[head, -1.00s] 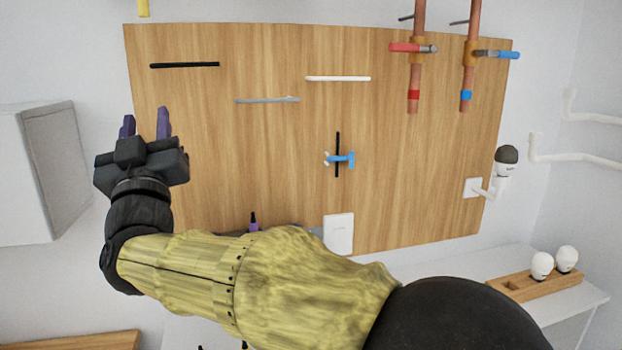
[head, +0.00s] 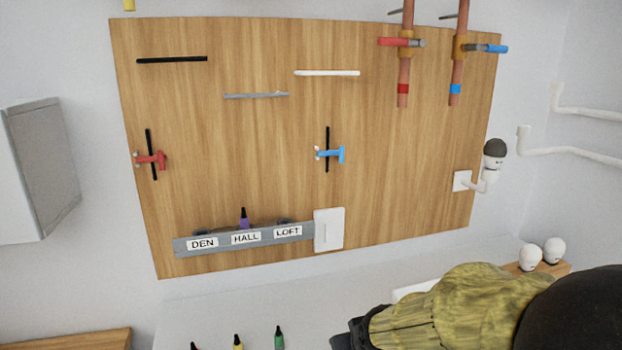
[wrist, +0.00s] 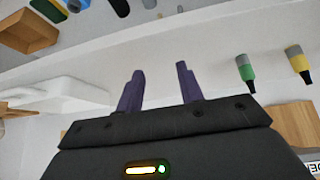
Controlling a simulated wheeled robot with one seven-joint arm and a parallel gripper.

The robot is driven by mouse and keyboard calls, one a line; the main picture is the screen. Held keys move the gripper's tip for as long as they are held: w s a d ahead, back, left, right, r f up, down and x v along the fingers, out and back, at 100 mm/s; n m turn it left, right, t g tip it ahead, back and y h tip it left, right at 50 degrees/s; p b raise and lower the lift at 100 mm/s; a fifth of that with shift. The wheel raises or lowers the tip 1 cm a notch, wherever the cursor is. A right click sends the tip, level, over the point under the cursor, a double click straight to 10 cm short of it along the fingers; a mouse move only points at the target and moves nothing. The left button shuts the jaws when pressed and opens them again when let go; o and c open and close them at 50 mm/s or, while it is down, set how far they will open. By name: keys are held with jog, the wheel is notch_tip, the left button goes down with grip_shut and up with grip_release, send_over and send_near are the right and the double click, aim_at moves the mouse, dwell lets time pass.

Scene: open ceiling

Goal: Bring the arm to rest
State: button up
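My gripper shows in the wrist view (wrist: 160,90), with its two purple fingers apart and nothing between them. In the head view my arm, in a yellow-green sleeve, lies low at the right. Its dark wrist end is at the bottom edge and the fingers are out of that view. The arm is clear of the wooden board (head: 260,130).
Green (head: 279,338) and yellow (head: 238,342) pieces stand below.

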jog(key=s+d+f+m+g+h, duration=0.1)
jog(key=s+d+f+m+g, duration=0.3)
jog(key=s+d, duration=0.45)
notch_tip(320, 180, up, 12)
jog(key=s+a+n+p, duration=0.1)
jog(key=p, duration=1.2)
jog(key=shift+s+a+r+p, duration=0.15)
jog(key=shift+s+a+p, duration=0.15)
jog(key=shift+s+p, duration=0.1)
jog(key=shift+w+a, duration=0.1)
